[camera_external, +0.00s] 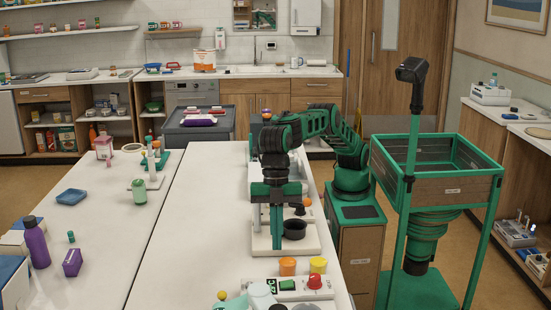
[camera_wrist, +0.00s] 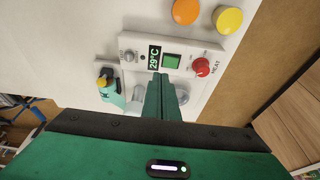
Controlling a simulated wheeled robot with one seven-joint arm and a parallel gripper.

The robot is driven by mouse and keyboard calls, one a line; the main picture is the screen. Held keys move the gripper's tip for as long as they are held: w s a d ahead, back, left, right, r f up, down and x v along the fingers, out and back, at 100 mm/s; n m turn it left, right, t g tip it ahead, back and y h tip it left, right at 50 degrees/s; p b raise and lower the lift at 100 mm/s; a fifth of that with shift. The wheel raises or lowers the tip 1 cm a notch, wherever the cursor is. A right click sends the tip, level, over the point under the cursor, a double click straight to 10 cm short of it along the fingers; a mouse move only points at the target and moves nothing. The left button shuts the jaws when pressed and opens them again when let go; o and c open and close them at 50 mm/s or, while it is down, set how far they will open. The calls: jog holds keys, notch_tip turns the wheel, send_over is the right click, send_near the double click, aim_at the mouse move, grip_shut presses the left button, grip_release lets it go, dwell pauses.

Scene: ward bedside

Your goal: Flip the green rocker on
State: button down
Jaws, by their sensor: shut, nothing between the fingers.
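The green rocker (camera_wrist: 172,61) is a small square switch on a white hot-plate panel (camera_wrist: 191,82), between a 29°C display (camera_wrist: 154,58) and a red knob (camera_wrist: 201,67) marked HEAT. In the external view, the rocker (camera_external: 287,285) and red knob (camera_external: 314,282) show at the table's front right. My gripper (camera_external: 277,246) points down, its green fingers closed together and empty. In the wrist view, my fingertips (camera_wrist: 160,77) appear just below the display and rocker. I see no contact with the rocker. Which way the rocker is tilted cannot be told.
A white stand with a black cup (camera_external: 295,230) is beside my gripper. A teal and white object (camera_wrist: 110,91) lies left of the panel. The table's middle is clear.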

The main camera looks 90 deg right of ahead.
jog(key=shift+w+d+r, duration=0.2)
jog(key=shift+w+r, duration=0.05)
jog(key=shift+r, duration=0.45)
jog(key=shift+w+d+r, duration=0.2)
jog(key=shift+d+r, duration=0.05)
jog(key=shift+r, duration=0.45)
jog(key=shift+w+d+r, duration=0.2)
jog(key=shift+w+r, duration=0.05)
jog(key=shift+r, duration=0.45)
